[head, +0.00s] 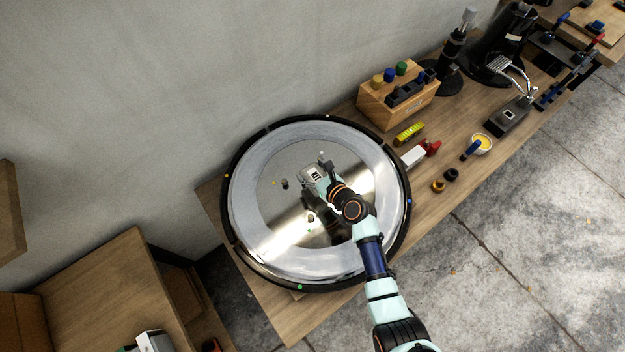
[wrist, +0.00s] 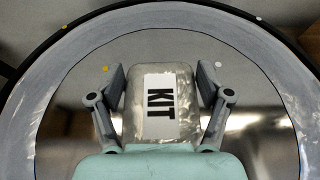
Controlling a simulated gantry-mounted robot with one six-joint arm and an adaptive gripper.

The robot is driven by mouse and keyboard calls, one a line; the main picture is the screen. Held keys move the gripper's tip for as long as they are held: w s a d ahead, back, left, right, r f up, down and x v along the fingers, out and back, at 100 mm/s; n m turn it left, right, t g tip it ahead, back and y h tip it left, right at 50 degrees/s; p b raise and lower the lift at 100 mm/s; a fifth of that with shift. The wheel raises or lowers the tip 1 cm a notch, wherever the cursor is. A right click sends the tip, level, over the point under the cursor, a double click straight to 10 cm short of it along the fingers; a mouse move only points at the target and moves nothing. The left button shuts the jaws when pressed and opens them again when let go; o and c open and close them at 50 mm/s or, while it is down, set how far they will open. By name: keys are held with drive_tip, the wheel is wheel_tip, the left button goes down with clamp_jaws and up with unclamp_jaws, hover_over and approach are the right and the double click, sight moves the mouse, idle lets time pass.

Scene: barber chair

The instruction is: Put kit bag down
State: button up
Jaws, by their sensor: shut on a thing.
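The kit bag (wrist: 160,100) is a grey, mottled pouch with a white label reading KIT. It also shows in the head view (head: 315,174), small at the end of my arm. My gripper (wrist: 160,82) is shut on the bag, with one dark finger pad on each side of it. In the head view my gripper (head: 319,172) is over the shiny middle of a large round tray (head: 262,262) with a black rim. I cannot tell whether the bag touches the tray surface.
A wooden block holder (head: 378,112) with coloured knobs stands behind the tray. A small dark item (head: 284,184) shows inside the tray, left of my gripper.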

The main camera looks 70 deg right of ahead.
sight(313, 179)
drive_tip(key=shift+f+b, duration=1.45)
drive_tip(key=shift+f, duration=1.3)
drive_tip(key=o, duration=1.3)
drive_tip(key=shift+c, duration=0.2)
drive_tip(key=shift+r, duration=0.15)
drive_tip(key=shift+s+r+p, duration=0.15)
drive_tip(key=shift+r+p, duration=0.05)
drive_tip(key=shift+p, duration=0.15)
drive_tip(key=p+v, duration=0.3)
drive_tip(key=v, duration=0.8)
drive_tip(key=shift+s+a, duration=0.2)
drive_tip(key=shift+a, duration=0.1)
